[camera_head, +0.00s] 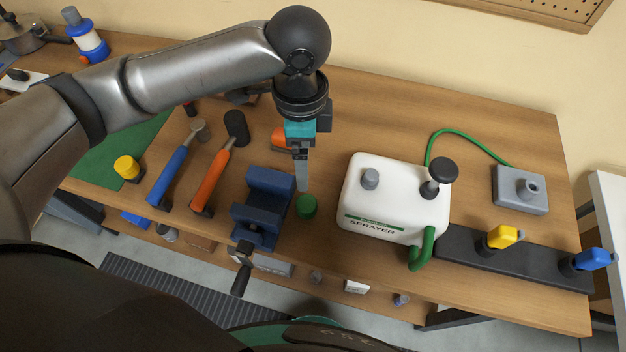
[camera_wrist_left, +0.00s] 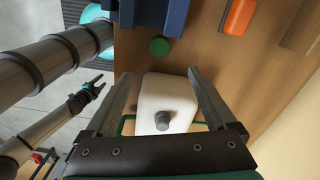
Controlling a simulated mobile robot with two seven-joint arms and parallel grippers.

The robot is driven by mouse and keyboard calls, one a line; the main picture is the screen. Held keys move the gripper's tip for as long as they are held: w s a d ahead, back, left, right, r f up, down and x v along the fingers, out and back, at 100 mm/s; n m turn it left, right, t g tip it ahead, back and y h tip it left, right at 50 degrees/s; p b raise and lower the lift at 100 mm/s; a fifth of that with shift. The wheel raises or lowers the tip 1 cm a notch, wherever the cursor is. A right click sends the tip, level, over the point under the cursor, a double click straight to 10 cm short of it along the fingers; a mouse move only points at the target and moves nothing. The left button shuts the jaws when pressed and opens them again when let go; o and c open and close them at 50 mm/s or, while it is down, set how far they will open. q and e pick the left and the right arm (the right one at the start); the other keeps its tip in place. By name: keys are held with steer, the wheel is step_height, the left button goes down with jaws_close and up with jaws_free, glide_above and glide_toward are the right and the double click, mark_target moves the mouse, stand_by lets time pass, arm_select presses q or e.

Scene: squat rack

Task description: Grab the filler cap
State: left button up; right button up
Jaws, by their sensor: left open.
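A green round cap (camera_head: 306,206) lies on the bench between the blue vise and the white sprayer tank (camera_head: 351,212). It also shows in the left wrist view (camera_wrist_left: 159,46), beyond my fingertips. The tank has a grey cylindrical neck or cap (camera_head: 370,179) on top, seen between my fingers in the wrist view (camera_wrist_left: 163,121). Which of the two is the filler cap is not marked. My left gripper (camera_head: 303,186) is open and empty, pointing down above the bench, left of the tank and near the green cap. My right gripper (camera_wrist_left: 97,82) shows small in the wrist view, its jaws unclear.
The blue vise (camera_head: 258,214) stands just left of the green cap. A black pump knob (camera_head: 444,170) and green hose (camera_head: 432,141) rise from the tank. Hammers with blue (camera_head: 171,175) and orange (camera_head: 210,180) handles lie left. The bench behind the tank is mostly clear.

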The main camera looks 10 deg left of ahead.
arm_select(q)
steer(key=b, duration=0.1)
glide_above(306, 203)
step_height(306, 203, down, 9)
steer(key=shift+r, duration=0.15)
steer(key=shift+f, duration=0.9)
steer(key=shift+f+b, duration=0.45)
steer(key=shift+f, duration=1.9)
steer(key=c, duration=1.4)
arm_select(e)
steer(key=s+f, duration=0.2)
steer(key=s, duration=0.1)
steer(key=shift+g, duration=0.3)
arm_select(q)
steer(key=shift+r, duration=0.1)
step_height(306, 203, up, 20)
steer(key=p, duration=0.2)
steer(key=shift+p, duration=0.4)
arm_select(e)
step_height(306, 203, up, 3)
steer(key=shift+f, duration=0.15)
